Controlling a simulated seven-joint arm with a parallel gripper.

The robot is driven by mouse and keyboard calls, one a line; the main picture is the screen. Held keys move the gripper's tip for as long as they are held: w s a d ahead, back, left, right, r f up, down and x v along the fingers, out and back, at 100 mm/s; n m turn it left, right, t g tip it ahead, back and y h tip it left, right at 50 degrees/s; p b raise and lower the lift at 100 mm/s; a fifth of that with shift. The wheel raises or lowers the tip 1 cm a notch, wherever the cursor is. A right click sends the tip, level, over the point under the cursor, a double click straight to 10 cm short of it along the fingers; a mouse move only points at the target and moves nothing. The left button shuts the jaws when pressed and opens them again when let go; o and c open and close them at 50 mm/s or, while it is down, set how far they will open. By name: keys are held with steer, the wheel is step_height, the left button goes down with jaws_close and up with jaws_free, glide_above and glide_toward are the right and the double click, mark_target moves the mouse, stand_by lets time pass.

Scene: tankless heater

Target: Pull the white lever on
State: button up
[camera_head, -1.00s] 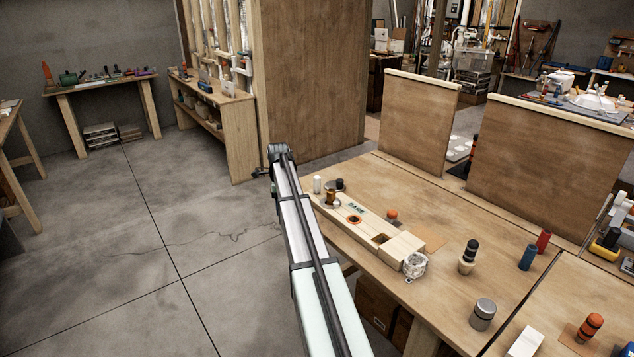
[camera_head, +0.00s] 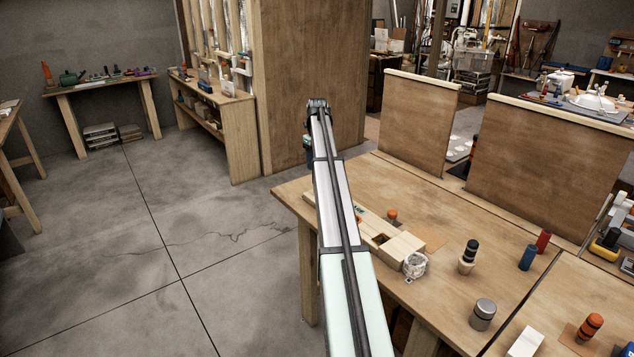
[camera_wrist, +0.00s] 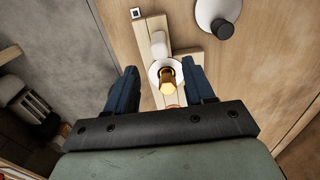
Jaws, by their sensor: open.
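In the wrist view, a short white rounded piece (camera_wrist: 158,44) stands on a pale wooden strip and looks like the white lever; I cannot be sure. Just below it is a brass knob (camera_wrist: 167,76) on a round white base. My gripper (camera_wrist: 160,68) is open, its two dark blue fingers on either side of the brass knob in the picture. The fingers hold nothing, and I cannot tell their height above the knob. The white piece lies just beyond the fingertips. In the head view, my arm hides the white piece and brass knob.
A white disc with a dark knob (camera_wrist: 223,28) is on the wooden workbench (camera_head: 440,200), right of the strip. An orange knob (camera_head: 391,216), a crumpled white object (camera_head: 415,265) and a black-topped peg (camera_head: 468,257) stand along the bench. Open floor lies left.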

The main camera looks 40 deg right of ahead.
step_height(320, 180, down, 9)
steer(key=shift+r, duration=0.1)
stand_by(0.3)
jaws_close()
stand_by(0.5)
